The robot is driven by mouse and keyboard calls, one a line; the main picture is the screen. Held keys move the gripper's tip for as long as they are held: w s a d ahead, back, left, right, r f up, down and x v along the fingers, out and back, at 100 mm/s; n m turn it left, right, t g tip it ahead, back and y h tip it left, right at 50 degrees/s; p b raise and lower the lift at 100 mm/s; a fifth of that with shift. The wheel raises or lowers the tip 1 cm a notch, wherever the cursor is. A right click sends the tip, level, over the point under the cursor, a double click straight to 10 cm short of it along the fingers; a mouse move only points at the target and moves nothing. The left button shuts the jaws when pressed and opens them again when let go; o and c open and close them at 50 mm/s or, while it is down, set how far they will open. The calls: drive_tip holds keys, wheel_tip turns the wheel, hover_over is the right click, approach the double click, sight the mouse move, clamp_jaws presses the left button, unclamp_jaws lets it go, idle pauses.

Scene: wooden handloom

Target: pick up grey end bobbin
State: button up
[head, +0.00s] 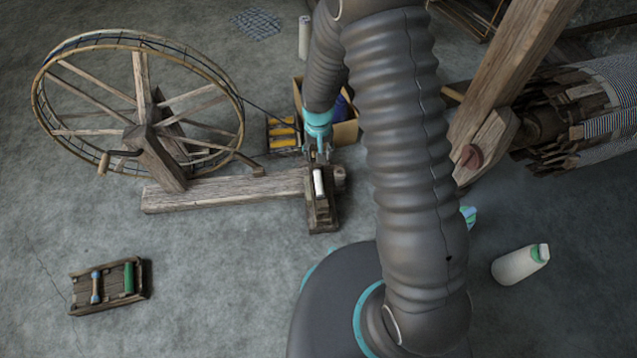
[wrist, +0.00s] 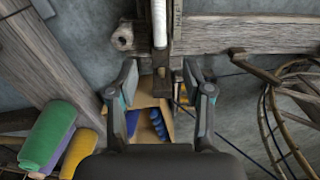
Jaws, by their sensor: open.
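A pale, whitish-grey bobbin (head: 319,182) lies on the small wooden stand (head: 322,215) at the right end of the winder's beam. It is the only pale bobbin at that end. It also shows at the top edge of the wrist view (wrist: 159,22), partly cut off. My gripper (head: 318,150) is just behind the bobbin in the head view, pointing down. In the wrist view my gripper (wrist: 158,88) is open, with nothing between its fingers. The bobbin lies beyond the fingertips there, apart from them.
The spoked wheel (head: 140,95) stands on the beam (head: 230,190) to the left. Behind my gripper are a cardboard box (head: 345,133) with blue items and a rack of yellow spools (head: 283,132). A tray (head: 108,286) lies front left, a white bottle (head: 520,264) right. Front-left floor is mostly clear.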

hover_over(319, 182)
drive_tip(key=f, duration=1)
drive_tip(key=shift+w+a+b, duration=0.15)
drive_tip(key=shift+a+b, duration=0.1)
drive_tip(key=shift+b, duration=0.15)
drive_tip(key=shift+s+d+f, duration=0.1)
drive_tip(key=shift+s+f, duration=0.05)
drive_tip(key=shift+f, duration=1.2)
drive_tip(key=shift+s+d+f, duration=0.1)
drive_tip(key=shift+f, duration=1.25)
drive_tip(key=c, duration=0.9)
